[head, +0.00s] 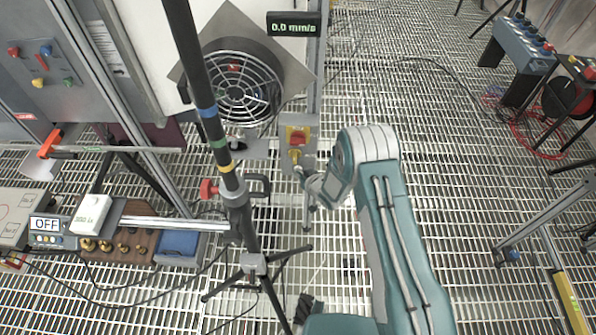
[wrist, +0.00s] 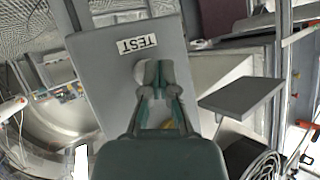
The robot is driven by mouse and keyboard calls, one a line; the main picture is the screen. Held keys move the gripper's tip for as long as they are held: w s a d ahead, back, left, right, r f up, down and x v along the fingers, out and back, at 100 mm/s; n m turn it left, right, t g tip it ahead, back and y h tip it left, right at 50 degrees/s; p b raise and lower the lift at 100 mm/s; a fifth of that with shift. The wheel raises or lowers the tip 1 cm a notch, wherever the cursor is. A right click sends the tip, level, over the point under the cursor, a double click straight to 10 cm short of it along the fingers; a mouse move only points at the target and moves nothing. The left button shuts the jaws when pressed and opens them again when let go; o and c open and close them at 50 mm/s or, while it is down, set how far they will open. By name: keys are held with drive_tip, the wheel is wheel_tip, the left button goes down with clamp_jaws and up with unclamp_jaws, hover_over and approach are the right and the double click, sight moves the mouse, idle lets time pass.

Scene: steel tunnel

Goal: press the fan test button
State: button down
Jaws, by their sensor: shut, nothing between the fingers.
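In the wrist view a grey panel (wrist: 95,62) carries a white label reading TEST (wrist: 137,43), upside down. A pale round button (wrist: 141,72) shows beside the fingertips, partly hidden by them. My gripper (wrist: 160,68) is shut and empty, its tips in front of the button; I cannot tell whether they touch it. In the head view my gripper (head: 299,170) is just below a grey box (head: 311,121) with a red and yellow switch (head: 297,137). The fan (head: 236,90) with its round grille is to the upper left. The TEST label is not visible there.
A dark pole on a tripod (head: 208,110) stands left of my gripper. A bench with weights (head: 118,246) and a box marked OFF (head: 46,224) are at the left. Open grating lies right of my arm.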

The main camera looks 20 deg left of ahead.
drive_tip(key=shift+s+d, duration=0.1)
drive_tip(key=shift+s, duration=0.5)
drive_tip(key=shift+s+d, duration=0.25)
drive_tip(key=shift+s, duration=0.7)
drive_tip(key=shift+s+d, duration=0.2)
drive_tip(key=shift+s, duration=0.8)
drive_tip(key=shift+s+d, duration=0.25)
drive_tip(key=shift+s, duration=0.7)
